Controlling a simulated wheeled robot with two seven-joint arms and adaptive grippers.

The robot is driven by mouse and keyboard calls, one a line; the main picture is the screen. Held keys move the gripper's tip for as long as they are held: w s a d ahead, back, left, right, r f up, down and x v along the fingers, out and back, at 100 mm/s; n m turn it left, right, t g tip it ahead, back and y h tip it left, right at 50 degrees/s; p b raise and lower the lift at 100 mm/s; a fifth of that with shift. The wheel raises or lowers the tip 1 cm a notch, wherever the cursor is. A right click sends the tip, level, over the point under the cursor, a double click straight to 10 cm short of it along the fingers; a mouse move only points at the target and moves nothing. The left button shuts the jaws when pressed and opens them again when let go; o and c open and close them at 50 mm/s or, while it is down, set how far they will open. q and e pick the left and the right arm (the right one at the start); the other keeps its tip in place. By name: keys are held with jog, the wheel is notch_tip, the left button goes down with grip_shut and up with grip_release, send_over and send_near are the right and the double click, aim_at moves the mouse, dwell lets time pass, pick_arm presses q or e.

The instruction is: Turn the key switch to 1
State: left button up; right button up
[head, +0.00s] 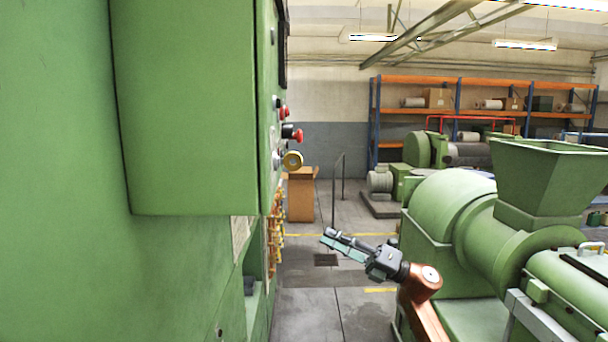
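A green control cabinet (190,110) fills the left side of the head view, and its control face is seen almost edge-on. My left gripper is out of view.
A green extruder with a hopper (550,180) stands at right, close to my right arm. A wooden box (301,195) and a railing (338,190) stand behind. Orange shelves (470,82) line the back. The grey aisle floor (310,300) is open.

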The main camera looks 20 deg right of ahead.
jog(key=s+a+r+n+g+p, duration=0.1)
jog(key=s+a+r+n+g, duration=0.2)
jog(key=s+r, duration=0.4)
jog(key=s+a+r+n+g+p, duration=0.15)
jog(key=s+r+n, duration=0.35)
jog(key=r, duration=0.5)
jog(key=n+g+h+p, duration=0.1)
jog(key=n+g+h, duration=0.1)
jog(key=n, duration=0.4)
send_near(293, 161)
jog(key=a, duration=0.1)
jog(key=x, duration=0.2)
jog(key=p+x, duration=0.1)
jog(key=x, duration=0.4)
jog(key=shift+w+a, duration=0.2)
jog(key=shift+w, duration=0.25)
jog(key=shift+r, duration=0.1)
jog(key=shift+c, duration=0.6)
grip_shut()
